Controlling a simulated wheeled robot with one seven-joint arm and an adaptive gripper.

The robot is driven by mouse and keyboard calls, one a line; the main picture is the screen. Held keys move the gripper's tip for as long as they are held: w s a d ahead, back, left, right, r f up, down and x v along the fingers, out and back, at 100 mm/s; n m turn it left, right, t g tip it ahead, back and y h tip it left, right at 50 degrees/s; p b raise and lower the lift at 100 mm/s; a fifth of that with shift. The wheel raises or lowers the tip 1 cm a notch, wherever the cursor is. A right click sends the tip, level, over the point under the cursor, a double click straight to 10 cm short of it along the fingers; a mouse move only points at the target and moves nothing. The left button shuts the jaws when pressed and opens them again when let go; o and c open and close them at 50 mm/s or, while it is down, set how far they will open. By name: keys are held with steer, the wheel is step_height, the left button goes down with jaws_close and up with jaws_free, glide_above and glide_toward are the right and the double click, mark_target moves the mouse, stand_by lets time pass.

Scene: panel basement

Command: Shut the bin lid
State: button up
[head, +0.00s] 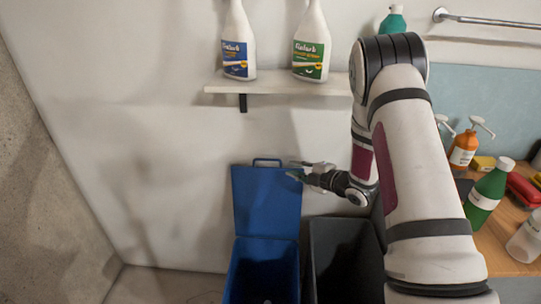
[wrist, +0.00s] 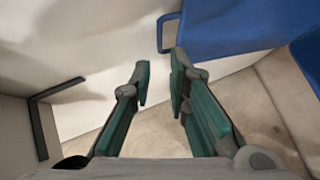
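The blue bin (head: 263,270) stands on the floor against the wall, with its blue lid (head: 266,200) raised upright against the wall. The lid has a loop handle (head: 268,161) on its top edge. My gripper (head: 291,170) is in front of the lid's upper right part, near the handle. In the wrist view the lid (wrist: 235,25) fills the upper right and its handle (wrist: 162,34) hangs at its left end. The two green-padded fingers (wrist: 158,82) are apart with nothing between them. The handle is beyond the fingertips, not between them.
A dark open bin (head: 345,262) stands right of the blue one, below my arm. A shelf (head: 280,87) with two spray bottles is above. A wooden counter (head: 510,235) with several bottles is at the right. The wall left of the lid is clear.

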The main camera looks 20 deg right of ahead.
mark_target(268, 160)
steer(key=x, duration=1.3)
steer(key=shift+w+a+f+b, duration=0.15)
steer(key=shift+w+a+b, duration=0.05)
steer(key=shift+a+b, duration=0.2)
jaws_close()
